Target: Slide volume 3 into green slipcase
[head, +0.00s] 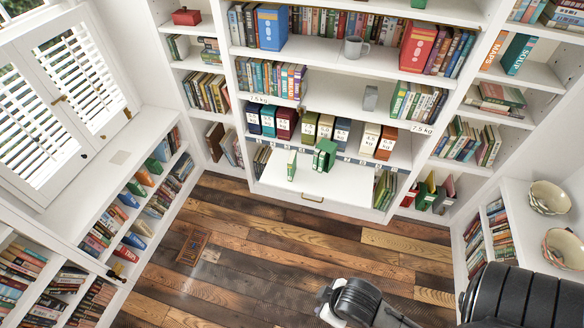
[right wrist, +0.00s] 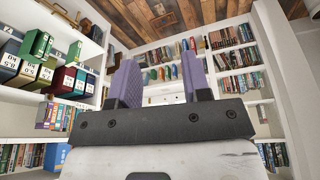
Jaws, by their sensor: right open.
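A thin green-and-white book (head: 292,165) stands upright on the white pull-out board (head: 305,183) in the head view. Its number is too small to read, so I cannot tell whether it is volume 3. A wider green case (head: 326,153), which looks like the slipcase, stands just right of it, apart from it. A green box-like object (right wrist: 38,45) at the left of the right wrist view may be one of these. My right gripper (right wrist: 160,78) is open with nothing between its purple fingers, well away from the board. My left gripper is not in view.
Weight-labelled boxes (head: 310,127) line the shelf behind the board. A grey mug (head: 354,47) stands on a higher shelf. Bowls (head: 549,197) sit on the right-hand cabinet. Bookshelves surround the plank floor (head: 250,255), which is largely clear apart from a brown patch (head: 193,247).

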